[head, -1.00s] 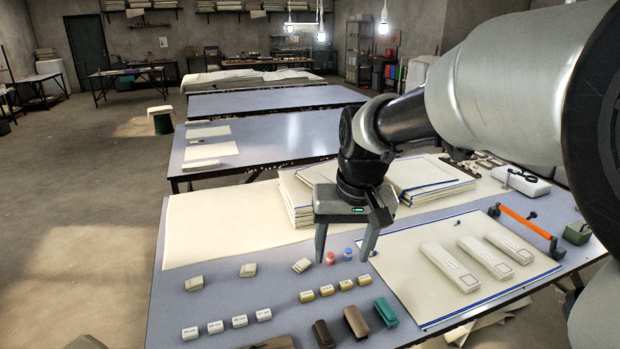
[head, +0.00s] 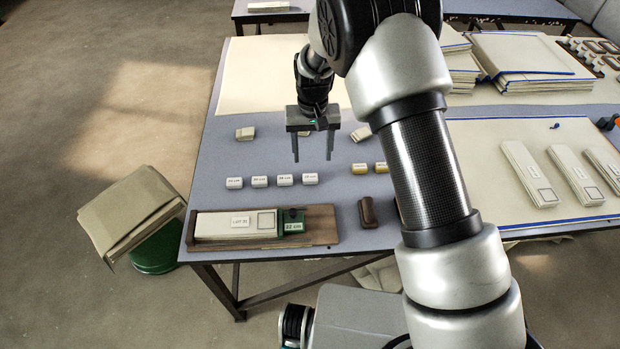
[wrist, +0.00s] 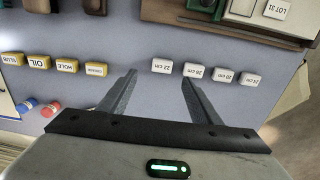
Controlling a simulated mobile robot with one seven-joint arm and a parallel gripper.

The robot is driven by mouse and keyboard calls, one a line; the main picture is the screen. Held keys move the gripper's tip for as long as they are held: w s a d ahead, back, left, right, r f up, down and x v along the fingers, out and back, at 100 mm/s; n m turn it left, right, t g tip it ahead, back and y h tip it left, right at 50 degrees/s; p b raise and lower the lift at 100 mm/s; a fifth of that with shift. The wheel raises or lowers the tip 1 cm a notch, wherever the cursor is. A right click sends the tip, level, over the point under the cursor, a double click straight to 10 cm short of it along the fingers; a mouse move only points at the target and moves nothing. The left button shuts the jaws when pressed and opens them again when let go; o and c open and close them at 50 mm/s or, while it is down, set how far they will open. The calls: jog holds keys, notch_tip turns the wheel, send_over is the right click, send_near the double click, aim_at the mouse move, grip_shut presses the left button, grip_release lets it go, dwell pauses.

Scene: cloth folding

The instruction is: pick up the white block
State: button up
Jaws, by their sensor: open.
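Several small white blocks with printed labels stand in a row on the blue-grey table; the rightmost white block (head: 309,178) is closest to my gripper (head: 312,158). In the wrist view this block (wrist: 161,66) reads "22 cm" and appears ahead of the gap between my fingertips (wrist: 158,77). The other white blocks (wrist: 224,75) continue to its right there, with centimetre labels. My gripper is open and empty, pointing down above the table, apart from the blocks.
Yellow labelled blocks (wrist: 67,66) stand close beside the white row. Red and blue pots (wrist: 50,108) are nearby. A brown tray (head: 330,228) with a labelled cream piece and a green block lies at the table's front edge. Beige pieces (head: 245,134) lie behind the white blocks.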

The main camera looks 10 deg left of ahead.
send_over(310, 177)
jog(key=f, duration=0.4)
jog(key=shift+d+f, duration=0.2)
jog(key=shift+d, duration=0.15)
jog(key=shift+w+a+f, duration=0.1)
jog(key=shift+a+f, duration=0.1)
jog(key=shift+f, duration=1.1)
jog(key=shift+a+f, duration=0.15)
jog(key=shift+f, duration=1.15)
jog(key=c, duration=1.1)
